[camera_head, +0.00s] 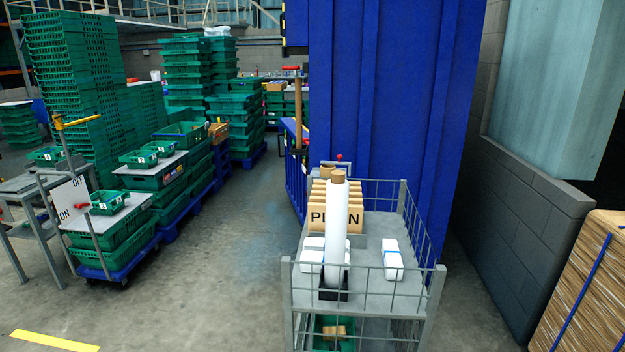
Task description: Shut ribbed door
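A tall blue panel with vertical ribs (395,110) fills the upper middle of the head view, behind a wire cart. It looks like the ribbed door, but I cannot tell whether it stands open or shut. Its top is cut off by the frame, and the cart hides part of its lower edge. A lower blue ribbed piece (293,178) shows at its left, partly hidden. I cannot tell whether the two are joined. My gripper is not in view.
A grey wire cart (378,226) with boxes and an upright white roll (337,225) stands close in front. Green crate stacks (70,75) line the left. A grey block wall (515,215) and strapped brown stack (590,285) bound the right. Clear floor (225,250) lies left of the cart.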

